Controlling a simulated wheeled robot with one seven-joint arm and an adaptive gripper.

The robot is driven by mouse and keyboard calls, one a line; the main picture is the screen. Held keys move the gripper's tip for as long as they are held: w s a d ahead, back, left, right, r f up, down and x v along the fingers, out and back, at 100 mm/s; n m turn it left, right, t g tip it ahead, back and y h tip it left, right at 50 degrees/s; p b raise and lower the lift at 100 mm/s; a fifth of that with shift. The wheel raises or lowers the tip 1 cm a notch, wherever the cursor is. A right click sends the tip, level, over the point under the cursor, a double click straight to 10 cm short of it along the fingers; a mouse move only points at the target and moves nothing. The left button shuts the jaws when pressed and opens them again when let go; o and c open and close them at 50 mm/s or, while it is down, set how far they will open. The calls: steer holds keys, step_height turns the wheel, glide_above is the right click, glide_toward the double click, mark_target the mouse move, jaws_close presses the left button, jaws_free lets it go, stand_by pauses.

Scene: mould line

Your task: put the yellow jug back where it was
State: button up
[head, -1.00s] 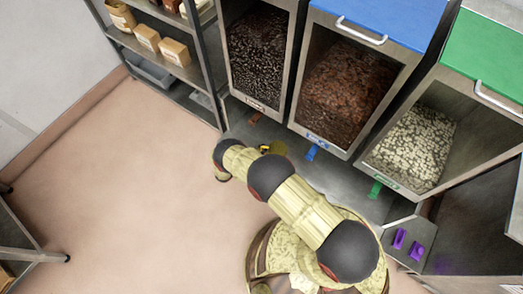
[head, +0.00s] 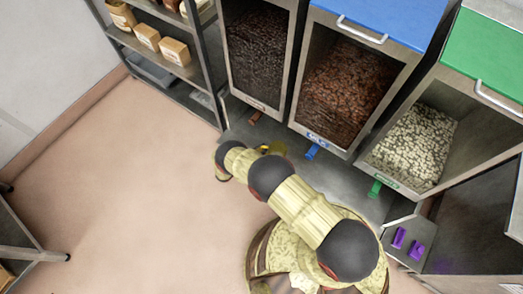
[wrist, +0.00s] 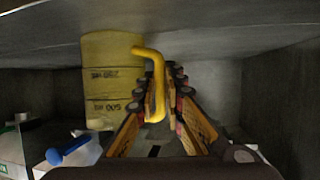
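The yellow jug (wrist: 112,85), with dark lettering on its side, stands upright in a grey recess in the wrist view. Its bent yellow handle (wrist: 156,85) reaches towards me. My gripper (wrist: 170,78) has its fingers on either side of the handle's lower part, with a gap showing on the right; it looks open. In the head view only a small yellow patch of the jug (head: 265,148) shows beside my arm, below the bins; the rest is hidden. The head view hides my fingers.
White containers, one with a blue part (wrist: 72,150), stand at the lower left of the wrist view, close to my gripper. A ceiling and side walls enclose the recess. Three bins, including the blue-lidded one (head: 385,22), stand above. The floor (head: 130,190) is clear on the left.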

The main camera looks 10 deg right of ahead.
steer(key=o, duration=0.5)
steer(key=shift+c, duration=0.2)
steer(key=v, duration=1.2)
